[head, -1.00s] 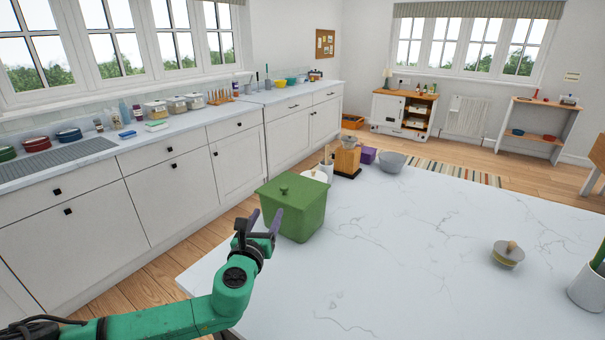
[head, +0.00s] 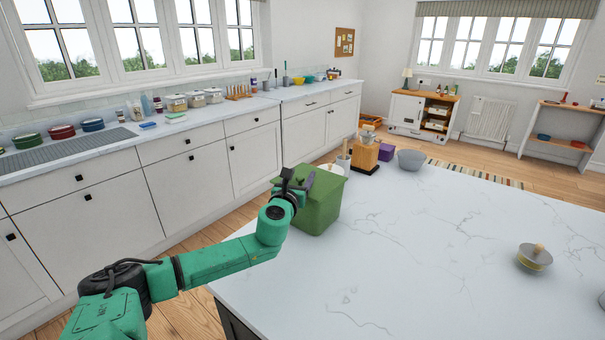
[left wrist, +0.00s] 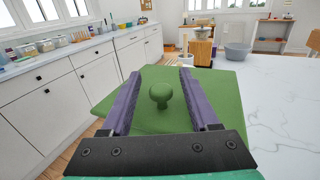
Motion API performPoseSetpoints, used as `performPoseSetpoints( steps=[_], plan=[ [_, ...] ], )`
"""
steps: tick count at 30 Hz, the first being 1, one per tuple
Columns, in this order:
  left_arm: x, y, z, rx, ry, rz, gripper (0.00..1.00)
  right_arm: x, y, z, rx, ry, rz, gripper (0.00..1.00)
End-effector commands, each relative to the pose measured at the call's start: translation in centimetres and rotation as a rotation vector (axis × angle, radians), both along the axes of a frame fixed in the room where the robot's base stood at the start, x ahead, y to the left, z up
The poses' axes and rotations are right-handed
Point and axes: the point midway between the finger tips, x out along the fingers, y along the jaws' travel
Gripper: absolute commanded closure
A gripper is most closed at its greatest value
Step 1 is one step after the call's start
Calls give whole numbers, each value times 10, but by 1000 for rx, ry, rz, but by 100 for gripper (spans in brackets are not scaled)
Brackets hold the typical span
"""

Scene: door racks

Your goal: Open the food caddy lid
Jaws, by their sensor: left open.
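The green food caddy (head: 318,212) stands upright on the near left part of the white marble island. Its green lid (left wrist: 212,95) is on it, with a round knob (left wrist: 160,94) in the middle. My left gripper (head: 296,177) is over the lid, in front of it in the head view, and hides the knob there. In the left wrist view its two purple fingers (left wrist: 157,88) are open, one on each side of the knob, with gaps between. My right gripper is not in view.
Behind the caddy on the island (head: 400,260) stand a wooden block-shaped grinder (head: 366,157), a purple box (head: 385,152) and a grey bowl (head: 411,159). The middle of the island is clear.

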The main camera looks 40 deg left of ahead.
Motion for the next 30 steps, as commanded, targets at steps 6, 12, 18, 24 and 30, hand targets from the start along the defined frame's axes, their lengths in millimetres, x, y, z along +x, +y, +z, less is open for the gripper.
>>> performPoseSetpoints(
  steps=[6, 12, 18, 24, 30],
  plan=[
    [20, 9, 1, -2, -1, 2, 39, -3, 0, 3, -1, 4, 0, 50],
    [21, 10, 0, 0, 1, 1, 39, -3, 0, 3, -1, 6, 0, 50],
    [21, 10, 0, 0, 0, 1, 100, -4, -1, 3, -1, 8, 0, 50],
    [21, 10, 0, 0, 0, 1, 100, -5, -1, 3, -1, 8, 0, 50],
    [21, 10, 0, 0, 0, 1, 100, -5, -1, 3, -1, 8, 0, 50]
  ],
)
